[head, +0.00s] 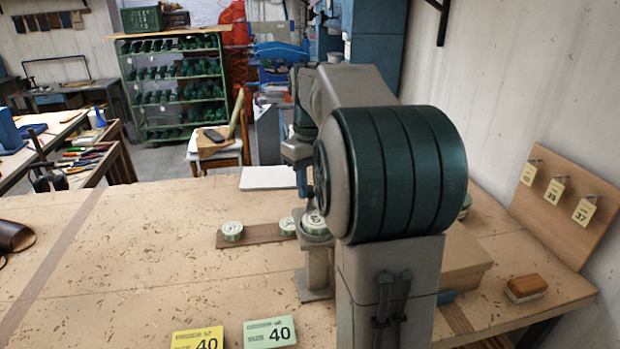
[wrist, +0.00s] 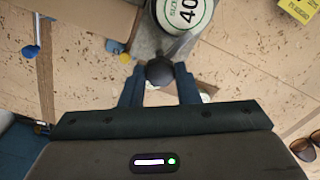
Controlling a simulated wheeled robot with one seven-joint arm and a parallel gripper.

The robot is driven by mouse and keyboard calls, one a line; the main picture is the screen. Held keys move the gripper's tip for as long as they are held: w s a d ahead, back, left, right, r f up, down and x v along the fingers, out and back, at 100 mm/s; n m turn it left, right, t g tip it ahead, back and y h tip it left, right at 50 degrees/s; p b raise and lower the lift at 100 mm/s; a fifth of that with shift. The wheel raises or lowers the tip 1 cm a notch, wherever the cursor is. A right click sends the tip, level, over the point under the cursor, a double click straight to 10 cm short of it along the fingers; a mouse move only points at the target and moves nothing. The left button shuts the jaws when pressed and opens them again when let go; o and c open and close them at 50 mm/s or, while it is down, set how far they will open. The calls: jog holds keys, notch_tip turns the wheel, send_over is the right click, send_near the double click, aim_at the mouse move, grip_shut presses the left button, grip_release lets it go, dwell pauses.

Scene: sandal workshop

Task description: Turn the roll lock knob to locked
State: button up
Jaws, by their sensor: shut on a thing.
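The dark, rounded knob (wrist: 160,73) sits between the two blue fingers of my gripper (wrist: 160,80) in the wrist view. My gripper is shut on it. Just beyond the knob is a round, green-edged roll marked 40 (wrist: 186,12), cut off by the top of the picture. In the head view the roll marked 40 (head: 315,222) sits on top of a grey stand (head: 317,268) on the workbench. My own arm hides the knob and my fingertips there. I cannot tell from these frames whether the knob is at locked.
A disc marked 37 (head: 232,231) and another disc (head: 287,226) lie on a brown strip left of the stand. A cardboard box (head: 466,258) and a brush (head: 525,287) are on the right. Two size cards lie at the front. The bench's left part is mostly clear.

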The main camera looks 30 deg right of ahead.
aim_at(310, 188)
jog(key=shift+r+n+p, duration=0.1)
jog(key=shift+n+p, duration=0.3)
jog(key=shift+n, duration=1.2)
jog(key=o, duration=1)
jog(key=shift+c, duration=0.2)
notch_tip(310, 188, up, 14)
jog(key=shift+p, duration=0.35)
jog(key=shift+a+f, duration=0.1)
jog(key=shift+f, duration=0.1)
jog(key=s+a+f+m+t, duration=0.1)
jog(key=s+a+f+m, duration=0.1)
jog(key=s+a+f, duration=0.5)
jog(key=s+a+f+m+t, duration=0.2)
jog(key=s+a+f, duration=0.5)
jog(key=s+f, duration=0.5)
notch_tip(310, 188, down, 2)
jog(key=shift+s+m, duration=0.3)
jog(key=shift+m, duration=0.5)
